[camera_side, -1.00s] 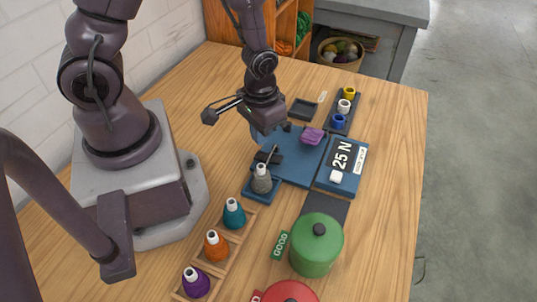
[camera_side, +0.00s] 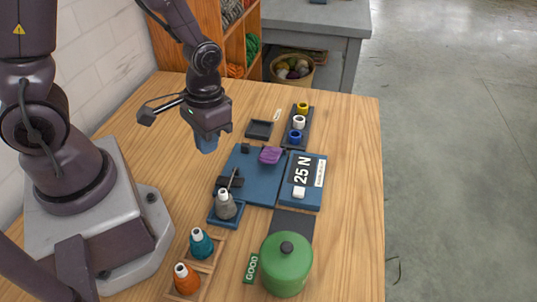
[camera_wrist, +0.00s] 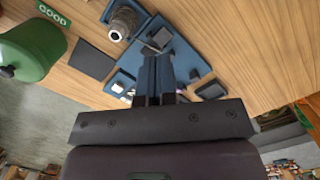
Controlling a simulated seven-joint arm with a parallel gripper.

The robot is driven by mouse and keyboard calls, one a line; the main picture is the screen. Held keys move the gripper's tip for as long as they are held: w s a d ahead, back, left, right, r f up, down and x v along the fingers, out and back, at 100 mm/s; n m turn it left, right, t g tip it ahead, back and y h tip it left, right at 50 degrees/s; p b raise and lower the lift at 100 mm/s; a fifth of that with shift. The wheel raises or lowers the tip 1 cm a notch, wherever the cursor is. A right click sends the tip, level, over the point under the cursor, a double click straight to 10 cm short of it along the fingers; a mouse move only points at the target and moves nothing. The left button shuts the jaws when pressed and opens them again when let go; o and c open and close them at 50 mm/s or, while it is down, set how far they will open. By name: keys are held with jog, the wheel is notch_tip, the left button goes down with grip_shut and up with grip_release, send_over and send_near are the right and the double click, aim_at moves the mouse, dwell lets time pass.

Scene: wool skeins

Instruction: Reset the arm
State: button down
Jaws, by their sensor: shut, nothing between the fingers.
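My gripper (camera_side: 206,142) hangs above the table, behind and left of the blue plate in the side view. In the wrist view its blue fingers (camera_wrist: 156,78) are together with nothing between them. The blue plate (camera_side: 258,186) carries dark clamp-like blocks and a purple skein (camera_side: 270,155) at its back right. A grey cone (camera_side: 225,205) stands on a small blue base at the plate's front left; it also shows in the wrist view (camera_wrist: 122,22). The fingers hide part of the plate in the wrist view.
A display reading "25 N" (camera_side: 302,172) sits right of the plate. A green pot (camera_side: 287,265) with a "GOOD" label (camera_side: 251,268) stands in front. Teal (camera_side: 200,243) and orange (camera_side: 186,278) cones stand in a wooden rack. Yellow, white and blue spools stand on a dark strip (camera_side: 306,120).

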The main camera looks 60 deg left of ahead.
jog(key=s+r+m+t, duration=0.1)
jog(key=s+r+t, duration=0.2)
jog(key=r, duration=1.8)
jog(key=t, duration=0.3)
jog(key=shift+r+m+t, duration=0.3)
jog(key=shift+m+t, duration=0.1)
